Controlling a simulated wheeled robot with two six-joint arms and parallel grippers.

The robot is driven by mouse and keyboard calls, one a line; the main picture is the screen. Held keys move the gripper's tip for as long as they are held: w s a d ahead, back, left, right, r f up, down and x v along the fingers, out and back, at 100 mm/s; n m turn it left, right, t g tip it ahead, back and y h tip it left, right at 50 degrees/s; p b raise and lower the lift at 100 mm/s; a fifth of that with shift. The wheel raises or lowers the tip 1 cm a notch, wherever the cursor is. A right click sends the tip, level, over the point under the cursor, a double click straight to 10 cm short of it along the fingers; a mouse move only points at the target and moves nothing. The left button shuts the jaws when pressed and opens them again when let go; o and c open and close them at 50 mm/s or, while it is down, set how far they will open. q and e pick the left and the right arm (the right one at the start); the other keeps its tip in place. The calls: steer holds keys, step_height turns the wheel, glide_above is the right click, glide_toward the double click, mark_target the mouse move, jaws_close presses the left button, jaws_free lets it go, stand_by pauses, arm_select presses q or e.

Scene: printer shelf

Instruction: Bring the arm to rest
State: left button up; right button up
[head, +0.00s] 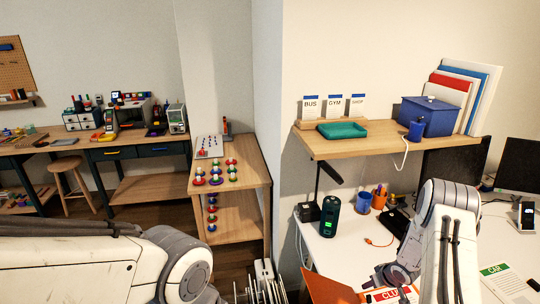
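My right arm (445,245) comes up from the bottom right and bends down over the white desk. Its dark gripper (382,278) is small and partly hidden by the arm, close to an orange card lettered "CLU" (388,295). I cannot tell whether it touches the card or whether its fingers are open. My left arm (80,270) reaches in from the left edge and ends in a rounded joint (188,265) at the bottom.
A wooden shelf (335,147) holds a teal tray (342,130), a blue box (428,115) and BUS, GYM and SHOP cards. The white desk (340,250) below carries a dark green cylinder (330,216), pen cups and monitors. A small wooden table (240,178) stands left of the wall corner.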

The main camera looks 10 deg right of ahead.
steer(key=w+a+r+n+b, duration=0.1)
steer(key=w+a+r+b, duration=0.1)
steer(key=w+a+r, duration=0.3)
steer(key=s+a+r+n+b, duration=0.1)
steer(key=s+a+r, duration=0.25)
steer(key=a, duration=0.25)
steer(key=s+a+r+g+h+b, duration=0.1)
steer(key=s+a+r, duration=0.1)
steer(key=a+r, duration=0.4)
steer(key=s+a+r+n+b, duration=0.1)
steer(key=s+a+r, duration=0.1)
steer(key=a+r, duration=0.35)
steer(key=s+a+r+n+g+b, duration=0.1)
steer(key=s+a, duration=0.3)
steer(key=s, duration=0.5)
steer(key=s+a+r+n+g+y+b, duration=0.1)
steer(key=s+a, duration=0.4)
steer(key=s, duration=0.4)
steer(key=s+a+r+n+g+b, duration=0.1)
steer(key=s+a+g, duration=0.1)
steer(key=s+a, duration=0.3)
steer(key=s, duration=0.4)
steer(key=shift+s+r+y+b, duration=0.25)
steer(key=shift+s+y+b, duration=0.05)
steer(key=shift+y+b, duration=0.1)
